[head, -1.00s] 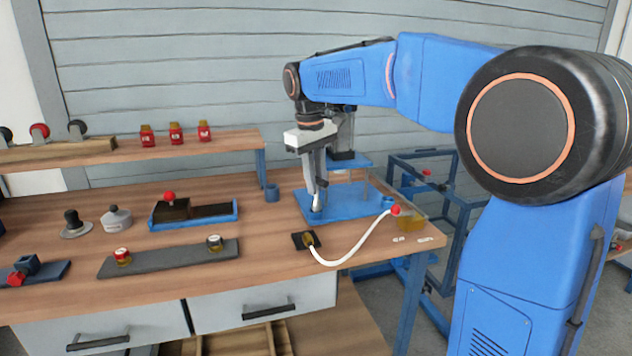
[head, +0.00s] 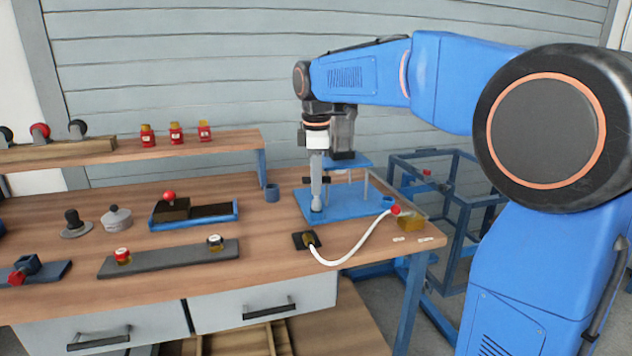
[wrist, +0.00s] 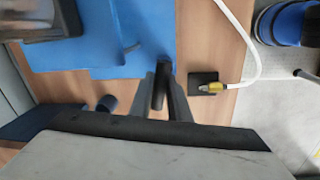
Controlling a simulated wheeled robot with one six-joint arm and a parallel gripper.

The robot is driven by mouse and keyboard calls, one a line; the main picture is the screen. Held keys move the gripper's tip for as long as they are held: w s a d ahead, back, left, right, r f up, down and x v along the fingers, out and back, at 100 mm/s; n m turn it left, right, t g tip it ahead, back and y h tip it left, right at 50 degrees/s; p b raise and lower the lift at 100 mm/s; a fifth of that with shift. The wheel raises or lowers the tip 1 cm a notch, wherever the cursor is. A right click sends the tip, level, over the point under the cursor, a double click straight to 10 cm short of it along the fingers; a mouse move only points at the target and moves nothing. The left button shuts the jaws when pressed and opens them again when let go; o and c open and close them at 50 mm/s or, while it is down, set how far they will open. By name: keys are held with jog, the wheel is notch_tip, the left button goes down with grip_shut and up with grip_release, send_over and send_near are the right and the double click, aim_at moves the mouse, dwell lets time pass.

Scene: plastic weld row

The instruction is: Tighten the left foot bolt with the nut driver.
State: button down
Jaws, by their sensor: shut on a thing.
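My gripper (head: 316,178) points straight down over the front left corner of the blue fixture base (head: 345,207). It is shut on the nut driver, whose dark handle (wrist: 162,85) shows between the two grey fingers in the wrist view. In the head view a grey lower part (head: 316,204) reaches down to the base's left corner. The left foot bolt is hidden there, so I cannot tell how the driver sits on it.
A white hose (head: 352,257) curves from a small black plate (head: 305,240) to a red-ended fitting (head: 396,211) at the right. A blue cup (head: 272,192) stands behind left. A grey bar (head: 168,260) with two capped pieces lies in front left.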

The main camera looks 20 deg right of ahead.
dwell(0.3)
jog(key=shift+n, duration=1.3)
jog(key=shift+f, duration=1)
dwell(0.8)
jog(key=m, duration=1)
jog(key=m+h, duration=0.1)
jog(key=m, duration=0.2)
jog(key=shift+d+m+g, duration=0.1)
jog(key=shift+m+g, duration=0.2)
jog(key=shift+g, duration=0.1)
jog(key=shift+r, duration=2.5)
